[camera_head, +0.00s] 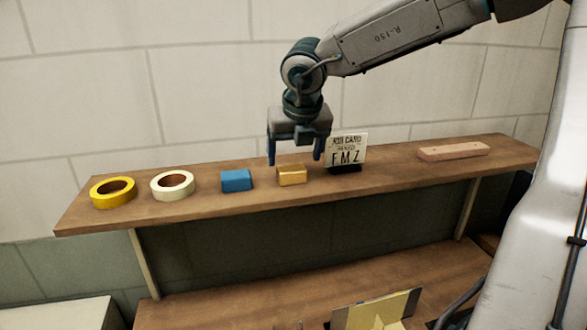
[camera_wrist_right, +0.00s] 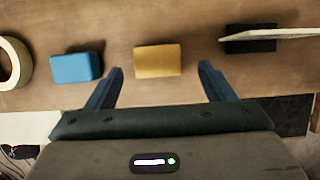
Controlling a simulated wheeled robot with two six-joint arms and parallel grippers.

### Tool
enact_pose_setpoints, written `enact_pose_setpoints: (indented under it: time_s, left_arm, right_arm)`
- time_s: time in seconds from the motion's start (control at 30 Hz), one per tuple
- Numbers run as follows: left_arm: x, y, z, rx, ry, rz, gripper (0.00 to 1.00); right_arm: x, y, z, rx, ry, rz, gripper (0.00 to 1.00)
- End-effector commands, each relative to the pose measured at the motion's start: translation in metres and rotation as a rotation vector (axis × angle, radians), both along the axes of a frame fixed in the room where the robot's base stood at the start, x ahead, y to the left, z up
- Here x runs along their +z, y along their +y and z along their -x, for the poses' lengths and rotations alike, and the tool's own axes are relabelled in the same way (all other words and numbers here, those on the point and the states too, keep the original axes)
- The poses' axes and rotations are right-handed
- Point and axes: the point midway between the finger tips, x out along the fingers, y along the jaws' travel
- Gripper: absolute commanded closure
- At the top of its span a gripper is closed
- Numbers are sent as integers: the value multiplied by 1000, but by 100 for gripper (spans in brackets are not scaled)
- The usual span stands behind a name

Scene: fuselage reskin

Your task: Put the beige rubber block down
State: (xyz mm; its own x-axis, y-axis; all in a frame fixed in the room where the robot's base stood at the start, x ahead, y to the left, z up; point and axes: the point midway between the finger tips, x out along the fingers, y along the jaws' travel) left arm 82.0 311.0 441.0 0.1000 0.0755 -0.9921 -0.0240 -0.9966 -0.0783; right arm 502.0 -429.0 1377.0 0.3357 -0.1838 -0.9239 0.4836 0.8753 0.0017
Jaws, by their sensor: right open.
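The beige rubber block (camera_head: 291,176) sits on the wooden shelf (camera_head: 210,203), between a blue block and a card stand. It looks tan-orange, and in the right wrist view it (camera_wrist_right: 158,61) lies between the lines of my two fingers, just beyond their tips. My right gripper (camera_head: 296,160) is open and empty, just above and behind the block in the head view. Its fingers also show in the right wrist view (camera_wrist_right: 162,80), apart from the block. My left gripper is not in view.
On the shelf stand a yellow tape roll (camera_head: 98,200), a cream tape roll (camera_head: 157,188), a blue block (camera_head: 237,181), a lettered card (camera_head: 347,150) in a black holder close to the gripper, and a pinkish bar (camera_head: 453,151). Bare shelf lies between card and bar.

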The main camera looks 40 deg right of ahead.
Motion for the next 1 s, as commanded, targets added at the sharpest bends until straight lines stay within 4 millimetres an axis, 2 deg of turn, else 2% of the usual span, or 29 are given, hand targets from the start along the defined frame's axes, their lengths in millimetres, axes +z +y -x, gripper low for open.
enact_pose_setpoints:
  time_s: [0.03, 0.13, 0.2, 0.4, 0.6, 1.0]
  left_arm:
    - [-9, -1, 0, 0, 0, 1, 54]
    - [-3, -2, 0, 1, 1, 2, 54]
    - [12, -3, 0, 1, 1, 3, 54]
    - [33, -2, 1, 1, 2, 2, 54]
    - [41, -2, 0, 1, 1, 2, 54]
    - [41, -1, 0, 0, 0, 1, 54]
  right_arm:
    - [7, 2, 3, -1, -6, 1, 24]
    - [32, 6, 11, 0, -4, 2, 24]
    - [46, 8, 15, 1, 1, -1, 24]
    - [67, 13, 23, 1, 1, -1, 24]
    - [74, 15, 27, 1, 2, -1, 24]
    - [74, 15, 27, 1, 1, 0, 24]
